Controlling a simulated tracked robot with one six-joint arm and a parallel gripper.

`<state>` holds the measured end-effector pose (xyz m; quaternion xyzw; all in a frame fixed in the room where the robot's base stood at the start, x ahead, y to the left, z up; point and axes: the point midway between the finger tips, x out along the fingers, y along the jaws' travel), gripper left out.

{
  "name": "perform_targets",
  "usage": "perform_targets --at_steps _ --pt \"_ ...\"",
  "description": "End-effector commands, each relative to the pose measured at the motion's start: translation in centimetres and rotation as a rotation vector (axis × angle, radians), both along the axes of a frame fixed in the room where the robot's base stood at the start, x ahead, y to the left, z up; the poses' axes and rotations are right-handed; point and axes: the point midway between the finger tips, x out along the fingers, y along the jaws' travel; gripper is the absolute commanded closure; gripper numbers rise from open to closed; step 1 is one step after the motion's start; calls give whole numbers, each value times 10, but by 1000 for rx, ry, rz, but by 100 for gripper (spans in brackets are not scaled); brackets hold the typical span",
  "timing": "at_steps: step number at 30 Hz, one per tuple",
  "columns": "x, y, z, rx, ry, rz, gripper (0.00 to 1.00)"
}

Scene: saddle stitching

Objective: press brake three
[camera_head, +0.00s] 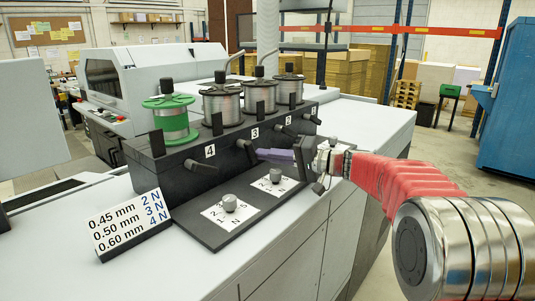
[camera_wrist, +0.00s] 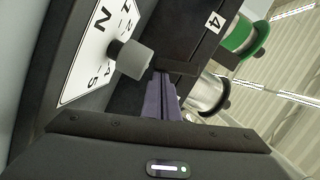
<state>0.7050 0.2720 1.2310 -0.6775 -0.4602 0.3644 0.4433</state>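My gripper (camera_head: 259,154) has purple fingers lying together, with nothing visible between them. Its tips are at the front of the black box (camera_head: 174,172), just right of a small black lever (camera_head: 246,148) below label 3 (camera_head: 255,133). In the wrist view the fingers (camera_wrist: 160,78) end beside a black bar-like part (camera_wrist: 176,66), probably that lever. Whether they touch it, I cannot tell. Other such levers stick out below label 4 (camera_head: 210,152) and below label 2 (camera_head: 288,119).
Spools stand on the box, including a green-flanged one (camera_head: 172,122). Two grey knobs (camera_head: 230,203) and (camera_head: 275,175) stand on white dial plates below my gripper. A sign (camera_head: 128,222) lists wire sizes against N values.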

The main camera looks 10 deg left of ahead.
Motion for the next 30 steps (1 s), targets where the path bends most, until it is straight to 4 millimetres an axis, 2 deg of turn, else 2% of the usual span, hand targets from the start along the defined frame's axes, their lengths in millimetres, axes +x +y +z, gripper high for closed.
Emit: perform_targets --at_steps 20,30 --pt "-1 2 -1 -1 0 5 100" --pt "15 -9 6 -1 -1 8 100"
